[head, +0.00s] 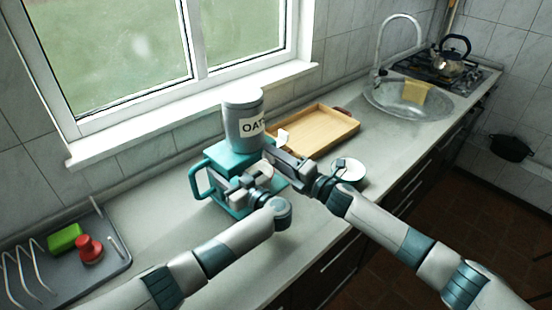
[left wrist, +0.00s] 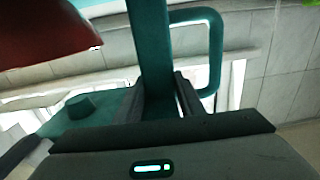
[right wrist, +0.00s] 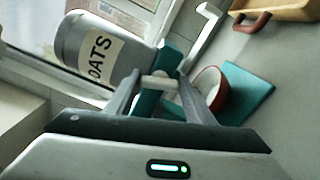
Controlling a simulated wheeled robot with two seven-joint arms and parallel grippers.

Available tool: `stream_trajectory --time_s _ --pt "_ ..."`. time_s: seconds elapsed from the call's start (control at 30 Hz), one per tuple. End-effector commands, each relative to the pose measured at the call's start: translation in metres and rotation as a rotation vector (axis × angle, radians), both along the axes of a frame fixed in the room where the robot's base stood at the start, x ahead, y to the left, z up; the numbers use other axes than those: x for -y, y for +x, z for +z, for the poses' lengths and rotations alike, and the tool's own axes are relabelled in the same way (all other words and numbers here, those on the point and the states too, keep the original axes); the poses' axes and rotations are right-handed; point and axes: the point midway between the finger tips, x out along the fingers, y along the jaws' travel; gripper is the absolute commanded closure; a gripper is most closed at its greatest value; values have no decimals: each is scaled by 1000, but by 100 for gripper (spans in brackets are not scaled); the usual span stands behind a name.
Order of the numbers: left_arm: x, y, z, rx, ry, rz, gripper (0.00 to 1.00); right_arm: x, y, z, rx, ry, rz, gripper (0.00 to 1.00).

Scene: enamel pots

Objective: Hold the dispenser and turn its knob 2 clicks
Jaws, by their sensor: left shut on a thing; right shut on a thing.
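The dispenser is a grey canister (head: 243,122) labelled OATS on a teal stand (head: 232,157) with a side handle (head: 196,180). The canister also shows in the right wrist view (right wrist: 92,48). My left gripper (head: 240,186) is shut on the teal upright post, which stands between its fingers in the left wrist view (left wrist: 152,50). My right gripper (head: 272,157) is shut on the dispenser's pale knob (right wrist: 160,83), below the canister. The knob's far side is partly hidden by the fingers. A red-and-white bowl (right wrist: 210,88) sits on the teal base (right wrist: 245,92).
A wooden tray (head: 315,130) lies behind my right gripper. A white round vessel (head: 349,169) stands close to my right wrist. A grey dish rack (head: 110,262) with a green sponge (head: 65,237) is at the left. The sink (head: 408,100) is further back. The front counter edge is close.

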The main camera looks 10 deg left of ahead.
Motion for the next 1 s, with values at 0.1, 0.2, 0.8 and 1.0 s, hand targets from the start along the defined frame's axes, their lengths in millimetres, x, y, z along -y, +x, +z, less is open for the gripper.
stream_trajectory --time_s 0.1,0.2,0.8,1.0 --pt "-1 0 1 1 1 2 100 1 1 -1 -88 66 -2 74" --pt "-1 0 1 1 1 1 100 1 1 -2 -163 124 -2 74" --pt "0 0 1 1 0 2 100 1 0 -5 -615 472 -2 74" --pt "0 0 1 2 1 1 100 1 0 -5 -765 588 -2 74"
